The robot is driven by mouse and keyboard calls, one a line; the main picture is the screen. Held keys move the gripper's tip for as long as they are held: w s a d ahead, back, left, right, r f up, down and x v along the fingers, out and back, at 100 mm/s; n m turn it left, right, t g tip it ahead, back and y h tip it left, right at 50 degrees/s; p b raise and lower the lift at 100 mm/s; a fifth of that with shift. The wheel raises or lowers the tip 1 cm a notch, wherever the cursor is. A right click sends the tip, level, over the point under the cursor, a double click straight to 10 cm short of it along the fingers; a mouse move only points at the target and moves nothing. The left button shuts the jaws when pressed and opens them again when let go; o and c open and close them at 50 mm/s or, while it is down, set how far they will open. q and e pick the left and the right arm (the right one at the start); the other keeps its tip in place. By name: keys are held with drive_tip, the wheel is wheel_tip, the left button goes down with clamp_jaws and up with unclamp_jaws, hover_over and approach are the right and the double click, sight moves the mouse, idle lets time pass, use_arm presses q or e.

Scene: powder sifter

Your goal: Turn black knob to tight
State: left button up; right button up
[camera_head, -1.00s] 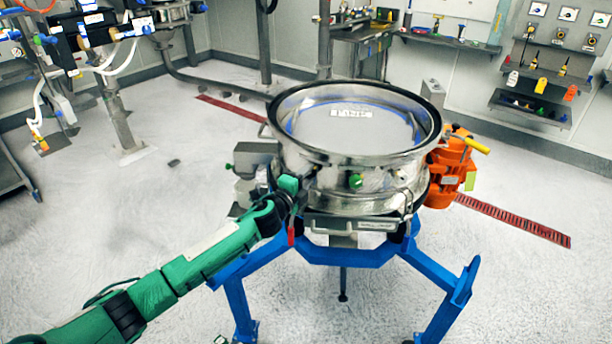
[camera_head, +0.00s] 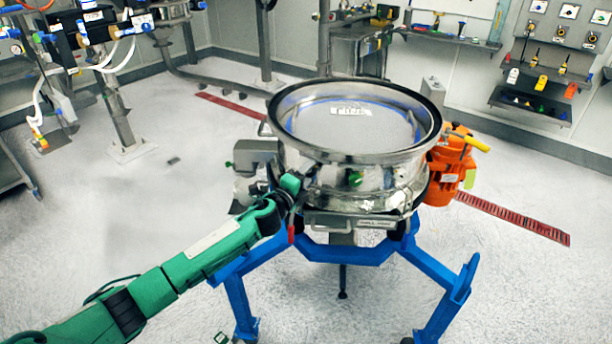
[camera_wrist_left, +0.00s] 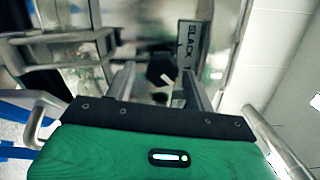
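The black knob (camera_wrist_left: 160,69) shows in the left wrist view, between the two fingers of my left gripper (camera_wrist_left: 160,78). The fingers are apart, with a gap to the knob on each side. A white mark shows on the knob's lower right. A dark label plate (camera_wrist_left: 190,52), partly hidden by the right finger, reads "SLACK" and a cut-off letter. In the head view my left gripper (camera_head: 308,180) is against the front left side of the steel sifter (camera_head: 352,178), where the knob is hard to make out. My right gripper is out of view.
The sifter stands on a blue frame (camera_head: 345,252). An orange motor (camera_head: 447,168) with a yellow handle is on its right. A green round fitting (camera_head: 355,178) is on its front. The floor around is mostly clear. Shelves with tools (camera_head: 540,95) hang on the back right wall.

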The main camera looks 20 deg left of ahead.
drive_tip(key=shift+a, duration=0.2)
use_arm(q)
drive_tip(key=shift+s, duration=0.1)
drive_tip(key=shift+s+a, duration=0.1)
drive_tip(key=shift+s, duration=0.2)
drive_tip(key=b+v, duration=0.2)
drive_tip(key=v, duration=1.1)
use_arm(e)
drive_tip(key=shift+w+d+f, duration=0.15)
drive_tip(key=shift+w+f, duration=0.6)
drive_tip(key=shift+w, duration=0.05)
